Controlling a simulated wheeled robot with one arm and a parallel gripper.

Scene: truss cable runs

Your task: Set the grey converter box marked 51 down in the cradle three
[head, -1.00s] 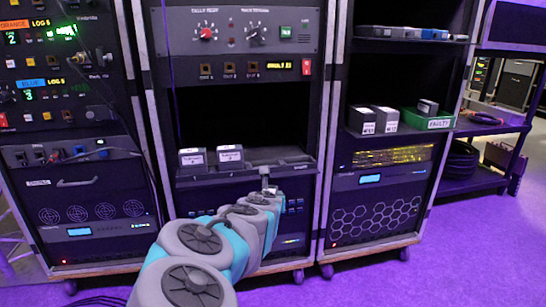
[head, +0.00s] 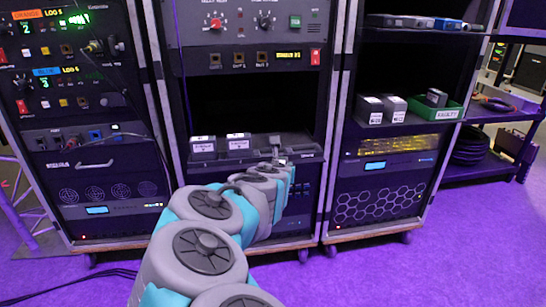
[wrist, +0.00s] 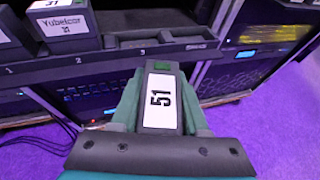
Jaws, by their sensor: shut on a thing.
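The grey converter box marked 51 (wrist: 160,85) is held between the green fingers of my gripper (wrist: 160,100), its white label facing the wrist camera. Cradle three (wrist: 175,39) is the empty recess at the right of the shelf, above the printed 3, just beyond the box's far end in the wrist view. The box overlaps the shelf's front edge in that view; I cannot tell its height or any contact. In the head view my gripper (head: 280,162) is at the shelf's right part, and my arm hides most of the held box.
A labelled box (wrist: 65,22) sits in cradle two, left of cradle three; another box (head: 203,147) sits in cradle one. The right rack holds two pale boxes (head: 382,109) and a green tray (head: 437,113) marked FAULTY. Purple floor (head: 400,275) is clear in front.

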